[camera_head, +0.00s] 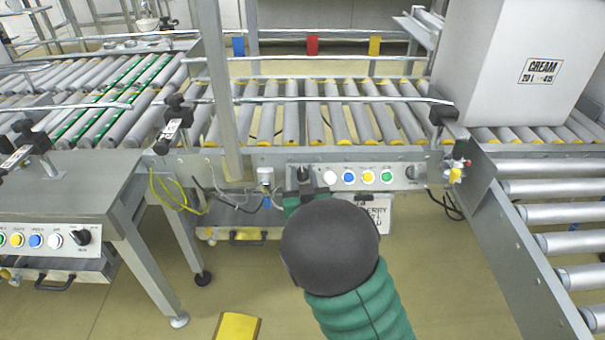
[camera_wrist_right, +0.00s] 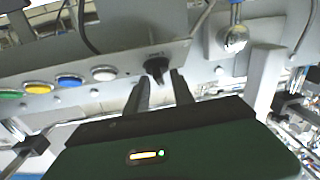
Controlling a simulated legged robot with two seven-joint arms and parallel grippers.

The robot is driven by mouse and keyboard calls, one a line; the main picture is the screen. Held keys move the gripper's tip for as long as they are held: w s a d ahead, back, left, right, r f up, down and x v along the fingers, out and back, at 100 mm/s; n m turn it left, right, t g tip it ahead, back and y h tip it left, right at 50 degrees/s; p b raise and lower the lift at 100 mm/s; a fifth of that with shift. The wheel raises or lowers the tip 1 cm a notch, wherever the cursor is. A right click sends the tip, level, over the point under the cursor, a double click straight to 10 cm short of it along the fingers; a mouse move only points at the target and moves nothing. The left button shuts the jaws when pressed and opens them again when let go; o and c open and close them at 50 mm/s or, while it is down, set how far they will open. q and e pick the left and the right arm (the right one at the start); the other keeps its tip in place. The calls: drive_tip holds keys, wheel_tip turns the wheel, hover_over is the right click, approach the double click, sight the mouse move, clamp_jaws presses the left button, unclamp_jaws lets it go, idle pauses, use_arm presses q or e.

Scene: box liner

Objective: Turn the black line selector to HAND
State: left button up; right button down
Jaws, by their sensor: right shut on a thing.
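The black selector (camera_wrist_right: 156,68) is a small knob on the grey control panel (camera_wrist_right: 110,58); in the wrist view it sits beside the white button and under a small label too blurred to read. My right gripper (camera_wrist_right: 163,80) has its two dark fingers at the knob, one on each side, shut on it. In the head view, my right gripper (camera_head: 304,184) is at the left end of the middle panel, largely hidden behind my dark wrist. I cannot read which position the knob points to. My left gripper is not in view.
White (camera_head: 330,177), blue (camera_head: 349,177), yellow (camera_head: 368,177) and green (camera_head: 387,177) buttons line the panel, with another dark knob (camera_head: 410,172) at its right. Loose cables (camera_head: 178,195) hang at left. A box labelled CREAM (camera_head: 500,60) stands on the rollers at right.

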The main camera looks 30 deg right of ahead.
drive_tip(key=n+y+p, duration=0.1)
drive_tip(key=n+y, duration=0.1)
drive_tip(key=n+t+y+p, duration=0.1)
drive_tip(key=n+y, duration=0.1)
drive_tip(key=n, duration=0.1)
drive_tip(key=shift+d+r, duration=0.1)
drive_tip(key=shift+d, duration=0.05)
drive_tip(key=n+y+p, duration=0.2)
drive_tip(key=n+y, duration=0.1)
drive_tip(key=n, duration=0.1)
drive_tip(key=shift+n+g+y+p, duration=0.4)
drive_tip(key=shift+n+y+p, duration=0.25)
drive_tip(key=shift+n+y, duration=0.05)
drive_tip(key=shift+f, duration=0.2)
drive_tip(key=c, duration=1.5)
unclamp_jaws()
drive_tip(key=shift+s+r, duration=0.1)
